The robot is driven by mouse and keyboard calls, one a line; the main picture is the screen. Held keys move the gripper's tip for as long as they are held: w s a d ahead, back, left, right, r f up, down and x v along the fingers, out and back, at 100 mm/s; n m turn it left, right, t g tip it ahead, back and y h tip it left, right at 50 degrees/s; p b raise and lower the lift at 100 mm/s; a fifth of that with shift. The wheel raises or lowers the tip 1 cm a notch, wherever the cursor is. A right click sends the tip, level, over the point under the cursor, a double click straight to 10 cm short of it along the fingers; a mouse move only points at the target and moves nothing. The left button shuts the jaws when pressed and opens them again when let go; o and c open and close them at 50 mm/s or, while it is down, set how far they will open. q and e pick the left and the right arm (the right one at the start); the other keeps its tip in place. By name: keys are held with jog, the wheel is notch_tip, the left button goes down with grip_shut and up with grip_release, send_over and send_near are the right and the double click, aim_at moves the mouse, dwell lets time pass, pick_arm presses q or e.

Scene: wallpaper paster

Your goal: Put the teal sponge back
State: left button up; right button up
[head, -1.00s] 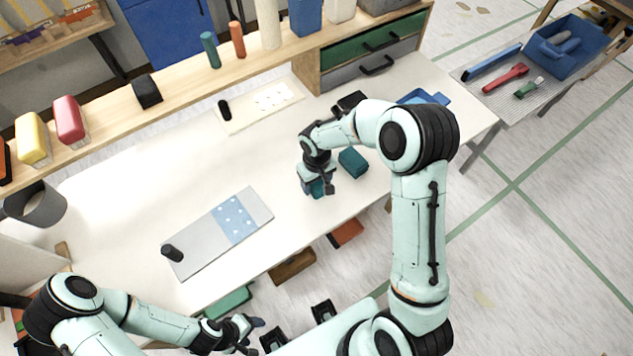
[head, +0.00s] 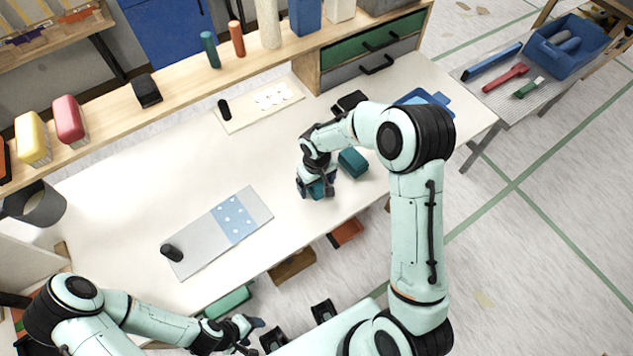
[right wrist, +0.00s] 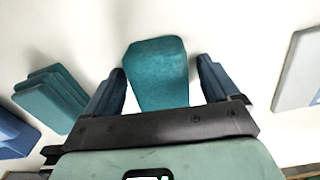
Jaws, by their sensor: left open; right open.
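The teal sponge (right wrist: 157,75) lies on the white table (head: 130,165) near its front edge, right of the middle. In the head view the sponge (head: 317,189) is largely hidden by my right gripper. My right gripper (head: 316,193) points down at it. In the right wrist view my right gripper (right wrist: 161,82) is open, with one finger on each side of the sponge; a gap shows on the right, and contact on the left is unclear. My left gripper (head: 250,335) is open and empty, low at the left in front of the table.
A teal stacked block (head: 353,162) stands just right of my right gripper. A blue tray (head: 437,98) lies behind my right arm. A grey board (head: 195,250) with a dotted blue patch lies left of the sponge. A shelf (head: 185,80) with bottles and blocks runs along the back.

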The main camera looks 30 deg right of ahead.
notch_tip(320, 180, up, 14)
jog(key=shift+f, duration=0.25)
jog(key=shift+w, duration=0.15)
